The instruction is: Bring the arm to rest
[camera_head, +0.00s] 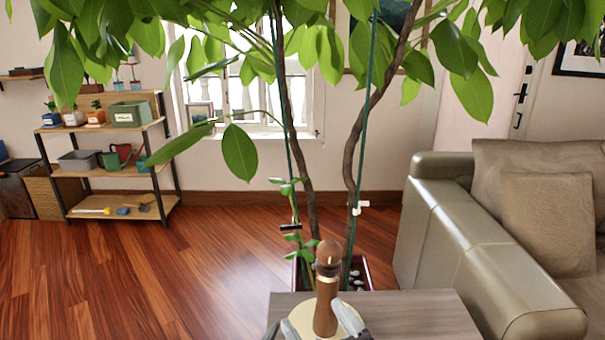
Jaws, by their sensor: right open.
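My right gripper (350,320) shows at the bottom edge of the head view, low over a grey wooden table (420,310). A brown wooden pepper mill (326,300) stands upright just left of that finger, on a round pale board (299,318). I cannot tell whether the finger touches the mill. My left gripper is not clearly in view.
A potted tree (352,170) with a green stake stands right behind the table, its leaves hanging across the top. A leather sofa (455,235) is close on the right. A shelf (110,160) stands at the far left. The floor (190,275) at left is clear.

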